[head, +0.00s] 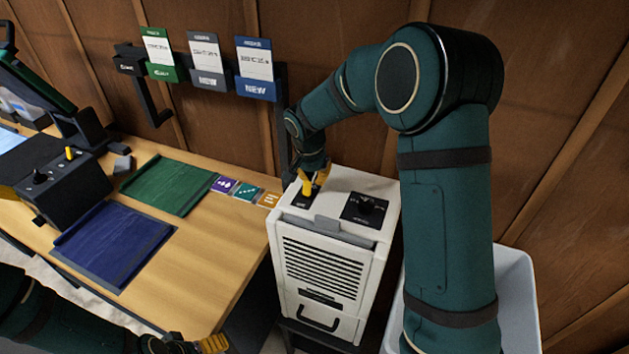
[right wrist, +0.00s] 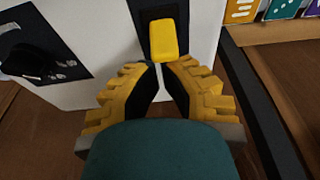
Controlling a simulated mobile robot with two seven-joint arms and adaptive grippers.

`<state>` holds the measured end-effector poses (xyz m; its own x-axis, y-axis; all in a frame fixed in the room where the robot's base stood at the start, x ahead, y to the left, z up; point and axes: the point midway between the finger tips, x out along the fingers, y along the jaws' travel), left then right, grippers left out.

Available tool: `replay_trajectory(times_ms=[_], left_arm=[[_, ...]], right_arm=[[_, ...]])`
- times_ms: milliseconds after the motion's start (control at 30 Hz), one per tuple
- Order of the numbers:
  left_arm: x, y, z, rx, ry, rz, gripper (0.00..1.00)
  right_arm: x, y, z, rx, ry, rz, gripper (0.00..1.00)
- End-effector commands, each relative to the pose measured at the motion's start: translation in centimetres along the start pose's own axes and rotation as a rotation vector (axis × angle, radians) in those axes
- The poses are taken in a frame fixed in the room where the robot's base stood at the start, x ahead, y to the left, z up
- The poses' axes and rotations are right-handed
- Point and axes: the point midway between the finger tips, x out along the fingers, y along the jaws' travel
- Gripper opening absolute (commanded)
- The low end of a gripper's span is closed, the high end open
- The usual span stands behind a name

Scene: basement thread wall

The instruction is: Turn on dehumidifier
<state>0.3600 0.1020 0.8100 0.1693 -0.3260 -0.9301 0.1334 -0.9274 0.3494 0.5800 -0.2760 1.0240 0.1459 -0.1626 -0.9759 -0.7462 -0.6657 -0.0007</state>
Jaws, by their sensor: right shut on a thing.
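The white dehumidifier (head: 325,272) stands to the right of the wooden bench, with a slatted front grille and a handle low down. On its top are a yellow switch lever (head: 307,187) on a black plate and a black dial (head: 366,205). The lever (right wrist: 162,38) and dial (right wrist: 33,62) also show in the right wrist view. My right gripper (head: 316,176) is at the lever, its yellow fingers (right wrist: 165,66) closed on it; the fingers partly hide its lower part. My left gripper (head: 212,344) is at the bottom edge of the head view, partly cut off, away from the dehumidifier.
The bench (head: 205,245) holds a green mat (head: 168,185), a blue mat (head: 113,243), several small coloured cards (head: 224,185) and a black control box (head: 62,190) with a yellow lever. Cards hang on a wall rack (head: 282,75). A pale bin (head: 518,295) stands right of the dehumidifier.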

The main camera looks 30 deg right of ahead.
Motion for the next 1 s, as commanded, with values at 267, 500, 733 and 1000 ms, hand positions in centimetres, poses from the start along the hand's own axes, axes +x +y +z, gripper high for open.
replay_trajectory(times_ms=[267,500,733,1000], left_arm=[[3.6,-1.4,1.7,0.009,-0.033,0.003,0.9],[4.0,-1.5,2.0,0.012,-0.041,0.004,0.9],[3.9,-1.5,2.0,0.011,-0.041,0.004,0.9],[3.3,-1.2,1.9,0.011,-0.04,0.004,0.9]], right_arm=[[-0.2,-0.1,1.0,0.0,0.146,-0.003,0.0],[-0.9,0.0,1.3,0.0,0.142,0.001,0.0],[-1.1,0.0,1.3,0.0,0.142,0.0,0.0],[-2.2,0.0,1.0,0.001,0.142,0.0,0.0]])
